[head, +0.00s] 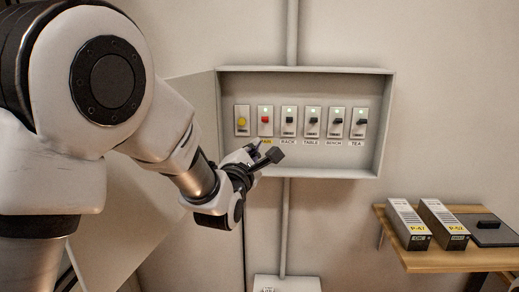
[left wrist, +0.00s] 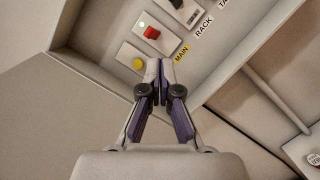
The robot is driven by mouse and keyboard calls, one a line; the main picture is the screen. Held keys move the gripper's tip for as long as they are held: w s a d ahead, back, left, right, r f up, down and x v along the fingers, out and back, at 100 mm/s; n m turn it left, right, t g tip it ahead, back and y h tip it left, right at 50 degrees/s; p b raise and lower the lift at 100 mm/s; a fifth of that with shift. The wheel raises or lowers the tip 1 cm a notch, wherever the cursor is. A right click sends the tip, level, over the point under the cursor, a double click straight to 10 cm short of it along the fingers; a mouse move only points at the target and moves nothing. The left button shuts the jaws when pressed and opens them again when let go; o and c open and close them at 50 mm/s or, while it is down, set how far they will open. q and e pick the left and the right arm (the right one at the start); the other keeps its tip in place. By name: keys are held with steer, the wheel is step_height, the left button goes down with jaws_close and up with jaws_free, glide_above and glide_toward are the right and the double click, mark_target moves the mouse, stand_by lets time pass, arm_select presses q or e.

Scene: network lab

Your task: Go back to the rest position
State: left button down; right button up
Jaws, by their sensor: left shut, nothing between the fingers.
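My left gripper (head: 262,157) is in front of the lower left part of the open breaker box (head: 390,125), just below the red switch. In the left wrist view the gripper (left wrist: 159,68) is shut and empty, its fingertips together near the MAIN label. The red switch (head: 265,119) has a green light above it and also shows in the left wrist view (left wrist: 152,33). A yellow button (head: 241,121) sits to its left. Black switches labelled RACK (head: 289,120), TABLE (head: 312,121), BENCH (head: 335,122) and TEA (head: 360,122) run to the right. My right gripper is out of view.
The box door (head: 195,105) stands open on the left, behind my left arm. A wooden shelf (head: 450,262) at the right holds two grey units, P-47 (head: 408,224) and P-52 (head: 443,224), and a dark flat item (head: 488,230). A conduit (head: 284,230) runs below the box.

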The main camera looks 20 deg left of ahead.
arm_select(q)
step_height(320, 180, down, 22)
steer(key=a+g, duration=0.1)
steer(key=g, duration=0.3)
steer(key=s+f+m+g, duration=0.25)
steer(key=s+f, duration=0.35)
steer(key=f, duration=0.4)
steer(key=s+f+m+g, duration=0.1)
steer(key=s+f+g, duration=0.4)
steer(key=f, duration=0.5)
steer(key=s+f+m+g+h, duration=0.1)
steer(key=s+f+m+g, duration=0.3)
steer(key=s+m, duration=0.7)
steer(key=s+f+m+g, duration=0.4)
steer(key=s+f+m, duration=0.5)
steer(key=s, duration=0.8)
steer(key=shift+s+m+h, duration=0.35)
steer(key=shift+m+h, duration=0.05)
steer(key=shift+m, duration=0.45)
